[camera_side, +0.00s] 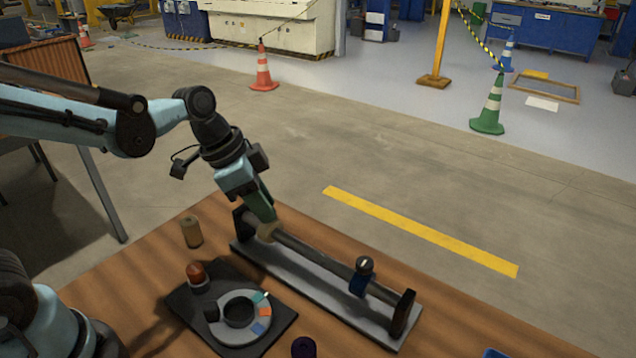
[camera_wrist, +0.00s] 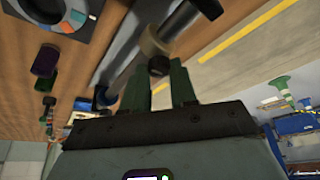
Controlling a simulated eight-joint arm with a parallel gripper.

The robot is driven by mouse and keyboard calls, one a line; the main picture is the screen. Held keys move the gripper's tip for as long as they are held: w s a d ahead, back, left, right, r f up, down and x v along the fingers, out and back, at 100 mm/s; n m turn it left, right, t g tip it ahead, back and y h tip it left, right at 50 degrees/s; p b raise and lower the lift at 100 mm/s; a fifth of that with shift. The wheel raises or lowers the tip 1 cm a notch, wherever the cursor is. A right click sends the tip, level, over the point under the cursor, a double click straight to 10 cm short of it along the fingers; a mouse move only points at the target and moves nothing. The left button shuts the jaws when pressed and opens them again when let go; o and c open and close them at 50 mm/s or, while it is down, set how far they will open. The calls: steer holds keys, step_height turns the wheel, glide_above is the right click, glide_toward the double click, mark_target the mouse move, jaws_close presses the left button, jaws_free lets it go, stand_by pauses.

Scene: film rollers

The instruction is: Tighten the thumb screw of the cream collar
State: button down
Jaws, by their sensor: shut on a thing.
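The cream collar (camera_side: 268,231) sits around a dark shaft (camera_side: 310,257) near its far-left end. It also shows in the wrist view (camera_wrist: 153,40), with its dark thumb screw (camera_wrist: 158,66) facing my gripper. My gripper (camera_wrist: 158,76) has its two green fingers on either side of the screw head and is shut on it. In the side view my gripper (camera_side: 265,216) comes down on the collar from above, tilted, and hides the screw. A blue collar (camera_side: 357,286) with its own dark knob (camera_side: 364,264) sits farther right on the shaft.
The shaft runs between dark end supports on a grey base (camera_side: 330,302). In front, a dark plate holds a grey ring (camera_side: 236,334) with coloured patches and an amber dome (camera_side: 196,273). A tan cylinder (camera_side: 191,232) stands left. A purple cylinder (camera_side: 304,347) is at the front.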

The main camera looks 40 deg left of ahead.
steer(key=c, duration=0.9)
jaws_free()
steer(key=v, duration=1.2)
steer(key=s+a+f+n+t+y, duration=0.2)
steer(key=s+f+n+t+y, duration=0.1)
steer(key=f+n, duration=0.5)
steer(key=shift+a+t, duration=0.3)
steer(key=shift+a, duration=0.1)
